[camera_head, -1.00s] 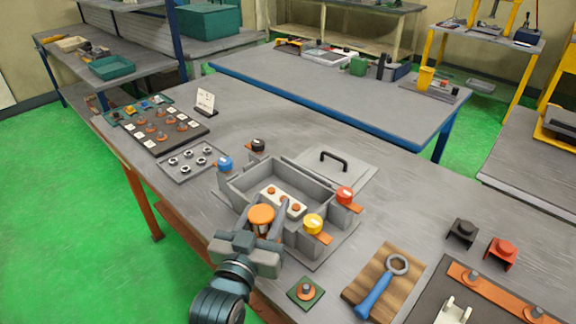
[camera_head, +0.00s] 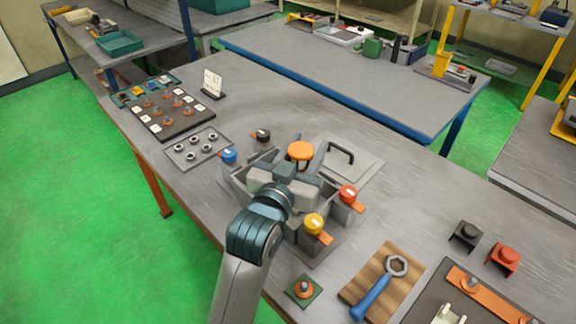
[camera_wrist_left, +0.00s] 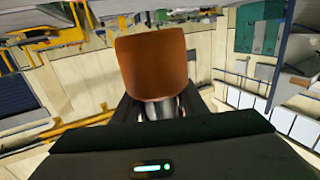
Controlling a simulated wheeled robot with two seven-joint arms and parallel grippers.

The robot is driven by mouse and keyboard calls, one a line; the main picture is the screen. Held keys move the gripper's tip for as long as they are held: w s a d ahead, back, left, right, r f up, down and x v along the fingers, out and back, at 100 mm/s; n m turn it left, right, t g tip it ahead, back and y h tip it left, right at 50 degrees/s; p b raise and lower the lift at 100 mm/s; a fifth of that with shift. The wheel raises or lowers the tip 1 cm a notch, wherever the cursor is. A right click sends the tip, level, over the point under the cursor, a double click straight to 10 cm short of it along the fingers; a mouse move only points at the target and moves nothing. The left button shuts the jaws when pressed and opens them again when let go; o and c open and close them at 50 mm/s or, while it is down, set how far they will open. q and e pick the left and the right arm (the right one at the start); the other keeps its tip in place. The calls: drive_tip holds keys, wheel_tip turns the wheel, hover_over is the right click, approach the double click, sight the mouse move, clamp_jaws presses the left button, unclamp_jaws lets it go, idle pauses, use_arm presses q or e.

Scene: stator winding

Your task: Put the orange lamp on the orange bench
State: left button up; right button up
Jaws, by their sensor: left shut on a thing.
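An orange lamp (camera_head: 300,151) with a rounded cap is held up by my left gripper (camera_head: 302,170), which is shut on it. It hangs above the grey open box (camera_head: 240,183) near the middle of the near bench. This near bench (camera_head: 275,110) has a grey top and orange legs and appears to be the orange bench. In the left wrist view the orange lamp (camera_wrist_left: 155,62) stands large between the fingers, its lower part partly hidden by the gripper body. My right gripper is not in view.
Around the box stand blue (camera_head: 229,156), black (camera_head: 262,136), red (camera_head: 348,194) and yellow (camera_head: 314,223) capped pieces. A blue wrench (camera_head: 372,300) lies on a wooden board at the front. A blue-edged bench (camera_head: 350,75) stands behind. Bare bench top lies behind the box.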

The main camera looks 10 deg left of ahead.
use_arm(q)
drive_tip(key=w+a+f+p, duration=0.2)
drive_tip(key=w+a+f, duration=0.3)
drive_tip(key=w, duration=0.4)
drive_tip(key=shift+w+a+f, duration=0.25)
drive_tip(key=shift+w+f, duration=0.05)
drive_tip(key=shift+f, duration=0.4)
wheel_tip(320, 180, down, 4)
drive_tip(key=shift+p, duration=0.65)
drive_tip(key=shift+f, duration=0.65)
drive_tip(key=o, duration=1.2)
